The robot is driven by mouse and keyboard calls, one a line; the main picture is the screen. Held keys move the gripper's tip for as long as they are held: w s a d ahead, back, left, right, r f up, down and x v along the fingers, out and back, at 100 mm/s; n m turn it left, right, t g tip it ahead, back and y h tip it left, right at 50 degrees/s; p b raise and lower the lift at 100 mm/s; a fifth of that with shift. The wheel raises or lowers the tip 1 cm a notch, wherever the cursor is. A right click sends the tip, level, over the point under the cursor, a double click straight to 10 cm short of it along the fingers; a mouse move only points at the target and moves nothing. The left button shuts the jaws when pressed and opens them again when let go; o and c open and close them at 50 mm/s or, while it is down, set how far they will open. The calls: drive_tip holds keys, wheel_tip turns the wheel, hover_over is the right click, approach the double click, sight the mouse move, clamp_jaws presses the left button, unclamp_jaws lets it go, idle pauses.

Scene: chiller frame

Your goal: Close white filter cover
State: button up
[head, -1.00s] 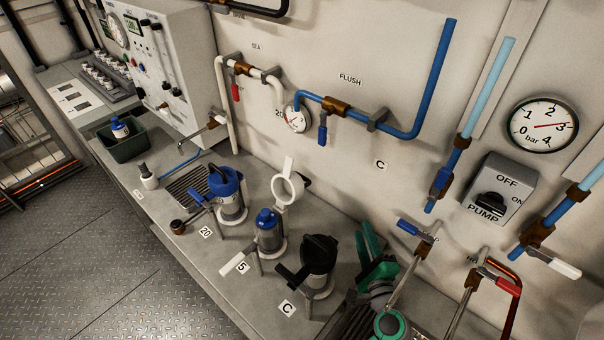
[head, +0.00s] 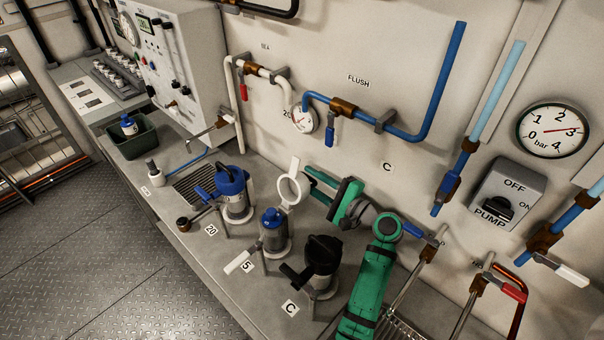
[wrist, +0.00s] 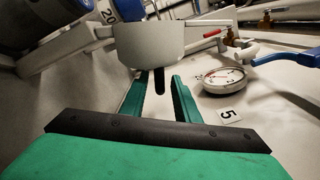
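The white filter cover (head: 290,188) stands tipped up and open behind the middle filter, its round rim and tab pointing upward. The middle filter housing (head: 274,240), by the label 5, is uncovered and shows a blue-topped insert (head: 271,217). My green gripper (head: 313,186) is just right of the cover, with its two fingers apart and pointing toward it. In the wrist view the fingers (wrist: 160,80) are open, with a large white round part (wrist: 150,42), apparently the cover, just beyond them. I cannot tell whether they touch it.
A blue-topped filter (head: 232,195) stands left and a black-topped filter (head: 321,262) stands right, close to my arm. A white handle (head: 239,262) projects in front of the middle filter. Pipes and a small gauge (head: 303,119) are on the wall behind.

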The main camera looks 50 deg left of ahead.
sight(302, 173)
drive_tip(key=shift+s+a, duration=0.15)
drive_tip(key=shift+a, duration=1.8)
drive_tip(key=shift+c, duration=0.6)
clamp_jaws()
drive_tip(key=shift+w+d+r, duration=0.15)
drive_tip(key=shift+w+r, duration=0.1)
